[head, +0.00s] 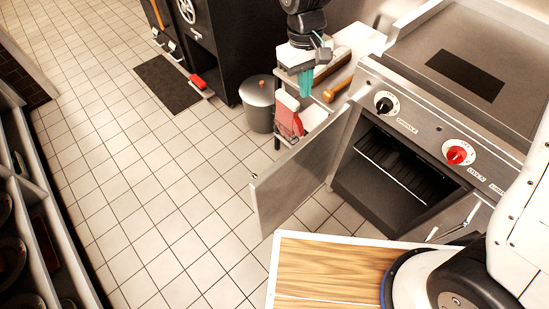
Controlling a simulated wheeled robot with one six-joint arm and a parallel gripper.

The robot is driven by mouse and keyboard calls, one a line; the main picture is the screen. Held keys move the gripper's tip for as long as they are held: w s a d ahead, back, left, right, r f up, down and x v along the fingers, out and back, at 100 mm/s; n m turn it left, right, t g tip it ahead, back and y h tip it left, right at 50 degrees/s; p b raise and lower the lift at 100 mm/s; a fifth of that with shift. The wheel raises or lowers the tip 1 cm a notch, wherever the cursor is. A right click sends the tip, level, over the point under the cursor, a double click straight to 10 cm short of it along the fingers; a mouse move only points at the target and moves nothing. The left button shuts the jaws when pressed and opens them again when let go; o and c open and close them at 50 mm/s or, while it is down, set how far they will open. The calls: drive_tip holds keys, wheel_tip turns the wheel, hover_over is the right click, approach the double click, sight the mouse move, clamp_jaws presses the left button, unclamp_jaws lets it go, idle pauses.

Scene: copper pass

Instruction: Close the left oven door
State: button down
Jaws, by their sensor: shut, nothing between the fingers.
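The left oven door (295,178) is a flat grey metal panel. It stands swung wide open, out from the left side of the oven (385,175), and the dark cavity with its wire rack shows. My gripper (305,83) has teal fingers, which are shut and empty. It appears beyond and above the door's upper edge, apart from it in the picture. How far it is from the door in depth I cannot tell.
A black knob (386,103) and a red knob (457,153) are on the oven's front panel. A lidded grey bin (260,101), a red cloth (288,117) and a rolling pin (338,86) are near my gripper. The tiled floor (160,200) left of the door is clear.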

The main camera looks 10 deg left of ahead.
drive_tip(key=s+a+f+n+h, duration=0.1)
drive_tip(key=s+a+f+n, duration=0.15)
drive_tip(key=a+f, duration=1.1)
drive_tip(key=s+d+f, duration=0.3)
drive_tip(key=d+f, duration=0.4)
drive_tip(key=f, duration=0.4)
drive_tip(key=shift+s, duration=0.1)
